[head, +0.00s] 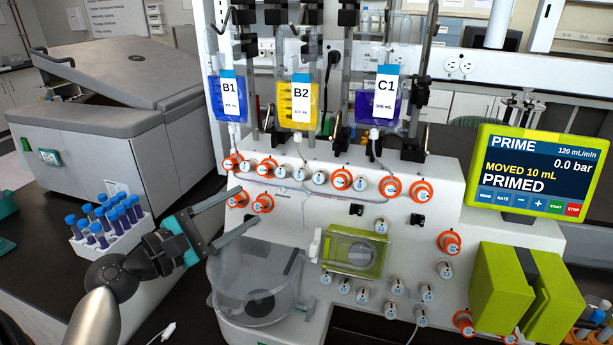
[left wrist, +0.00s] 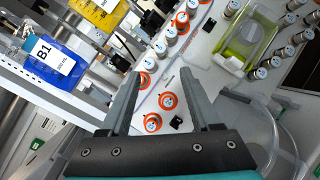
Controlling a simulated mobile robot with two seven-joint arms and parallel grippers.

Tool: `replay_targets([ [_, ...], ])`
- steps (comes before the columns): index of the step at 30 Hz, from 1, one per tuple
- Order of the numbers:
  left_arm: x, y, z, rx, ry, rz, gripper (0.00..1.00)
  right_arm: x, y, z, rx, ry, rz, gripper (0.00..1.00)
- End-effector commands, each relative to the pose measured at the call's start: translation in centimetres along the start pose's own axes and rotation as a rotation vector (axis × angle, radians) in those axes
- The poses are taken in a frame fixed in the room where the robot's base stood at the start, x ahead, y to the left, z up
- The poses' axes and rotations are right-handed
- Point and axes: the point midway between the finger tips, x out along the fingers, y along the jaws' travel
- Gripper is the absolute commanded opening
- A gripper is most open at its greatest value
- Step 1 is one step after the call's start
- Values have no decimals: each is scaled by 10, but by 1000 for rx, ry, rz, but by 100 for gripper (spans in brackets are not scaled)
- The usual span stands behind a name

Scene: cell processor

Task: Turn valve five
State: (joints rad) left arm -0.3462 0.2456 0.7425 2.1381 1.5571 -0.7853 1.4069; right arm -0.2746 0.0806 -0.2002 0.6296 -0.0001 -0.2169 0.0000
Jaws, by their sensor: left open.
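The white cell processor (head: 320,160) carries a row of round knobs, several with orange rings; their numbers are too small to read, so I cannot tell which is valve five. Two orange-ringed valves sit at the panel's left, an outer one (head: 236,200) and an inner one (head: 262,203). My left gripper (head: 249,206) is open and empty, its fingers pointing at this pair. In the left wrist view, orange-ringed valves, one upper (left wrist: 167,101) and one lower (left wrist: 152,123), show between the open fingers (left wrist: 160,75). I cannot tell whether the fingers touch them. My right gripper is out of view.
Bags B1 (head: 230,99), B2 (head: 299,104) and C1 (head: 378,106) hang above the knobs. A clear bowl (head: 258,285) sits below the valves. A rack of blue-capped tubes (head: 107,225) stands left of my arm. A screen (head: 537,175) reads PRIMED.

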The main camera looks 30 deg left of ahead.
Motion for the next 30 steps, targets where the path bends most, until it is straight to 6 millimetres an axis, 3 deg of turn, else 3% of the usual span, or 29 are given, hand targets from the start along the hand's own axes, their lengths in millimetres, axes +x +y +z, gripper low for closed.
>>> replay_targets([
  [3, 20, 2, 2, 1, -4, 2, 63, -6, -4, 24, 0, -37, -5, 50],
  [7, 44, 2, 2, 2, -3, 1, 63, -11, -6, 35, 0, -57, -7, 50],
  [21, 121, 0, 0, 2, 0, 1, 63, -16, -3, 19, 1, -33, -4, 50],
  [30, 140, 0, 0, 2, 1, 0, 63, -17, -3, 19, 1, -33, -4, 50],
])
